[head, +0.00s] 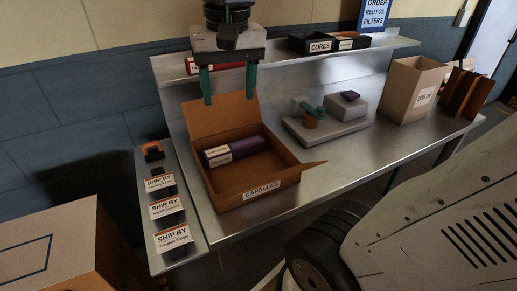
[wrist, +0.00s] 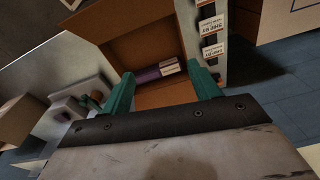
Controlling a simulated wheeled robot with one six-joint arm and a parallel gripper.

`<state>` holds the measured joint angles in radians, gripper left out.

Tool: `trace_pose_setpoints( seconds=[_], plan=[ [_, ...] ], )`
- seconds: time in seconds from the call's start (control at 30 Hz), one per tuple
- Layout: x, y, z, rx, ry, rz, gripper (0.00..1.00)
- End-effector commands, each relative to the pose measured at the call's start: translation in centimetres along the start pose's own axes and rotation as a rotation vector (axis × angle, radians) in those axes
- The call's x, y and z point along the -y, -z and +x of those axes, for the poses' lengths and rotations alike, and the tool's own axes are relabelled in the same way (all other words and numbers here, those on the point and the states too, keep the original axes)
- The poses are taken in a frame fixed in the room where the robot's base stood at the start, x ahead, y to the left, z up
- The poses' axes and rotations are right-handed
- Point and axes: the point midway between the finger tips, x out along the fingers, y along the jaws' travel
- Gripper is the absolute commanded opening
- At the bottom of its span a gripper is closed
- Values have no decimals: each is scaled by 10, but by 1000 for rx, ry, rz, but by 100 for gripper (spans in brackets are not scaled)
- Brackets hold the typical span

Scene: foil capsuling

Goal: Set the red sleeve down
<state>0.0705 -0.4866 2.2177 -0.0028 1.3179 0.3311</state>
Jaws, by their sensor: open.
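My gripper (head: 229,98) is open and empty, pointing down above the back of the cardboard box marked CAPSULES (head: 262,194). Its two green fingers also show in the wrist view (wrist: 160,70), spread apart with the box beyond them. A red piece with a pale label (head: 194,67) lies on the raised back shelf, partly hidden behind my gripper; I cannot tell whether it is the red sleeve. A purple sleeve with a white end label (head: 248,147) lies inside the box, and it also shows in the wrist view (wrist: 147,76). No red sleeve is clear in the wrist view.
A grey block fixture (head: 325,133) stands right of the box, with small orange, green and purple pieces. A dark CORES tray (head: 320,44) is on the shelf. A tall carton (head: 412,90) stands at right. SHIP BY cards (head: 166,207) line the left strip.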

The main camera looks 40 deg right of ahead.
Motion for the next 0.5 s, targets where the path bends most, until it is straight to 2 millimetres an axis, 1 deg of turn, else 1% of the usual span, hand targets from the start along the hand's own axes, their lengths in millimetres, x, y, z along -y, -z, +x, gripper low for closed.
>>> trace_pose_setpoints(
  seconds=[0.03, 0.1, 0.2, 0.3, 0.33, 0.5],
  plan=[
    [-4, -27, 14, -7, 4, -80, 61],
    [-10, -55, 34, -13, 7, -186, 61],
    [-17, -85, 57, -19, 9, -302, 61],
    [-21, -101, 72, -21, 10, -370, 61],
    [-22, -104, 75, -22, 10, -383, 61],
    [-23, -108, 79, -22, 11, -403, 61]
  ],
)
